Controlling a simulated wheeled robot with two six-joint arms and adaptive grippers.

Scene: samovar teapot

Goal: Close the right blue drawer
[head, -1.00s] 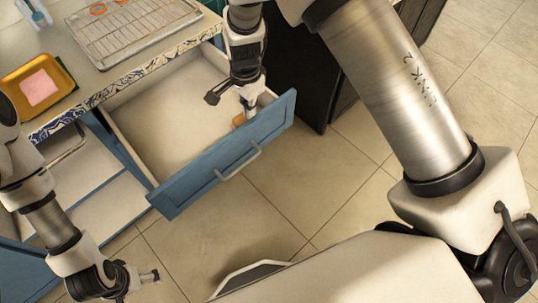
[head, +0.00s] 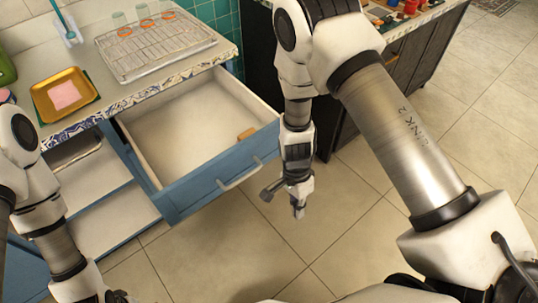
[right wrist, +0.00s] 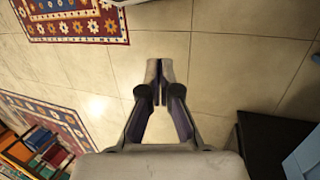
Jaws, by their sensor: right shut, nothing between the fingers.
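The right blue drawer (head: 185,196) is pulled out of the counter. Its pale inside (head: 190,125) is open to view, with a small brown block (head: 247,134) near the front right. A light handle (head: 241,174) is on its front. My right gripper (head: 298,212) is shut and empty, outside the drawer, off the right end of its front and apart from it. The shut fingers (right wrist: 160,84) point over bare floor in the right wrist view, where a blue panel (right wrist: 304,155) shows at lower right. My left gripper is largely cut off at the lower left of the head view.
On the counter are a wire rack (head: 155,45) with glasses and a gold tray (head: 64,95). White shelf-like surfaces (head: 115,215) show left of the drawer. A dark cabinet (head: 345,125) stands behind my right arm. Tiled floor (head: 255,250) lies free before the drawer.

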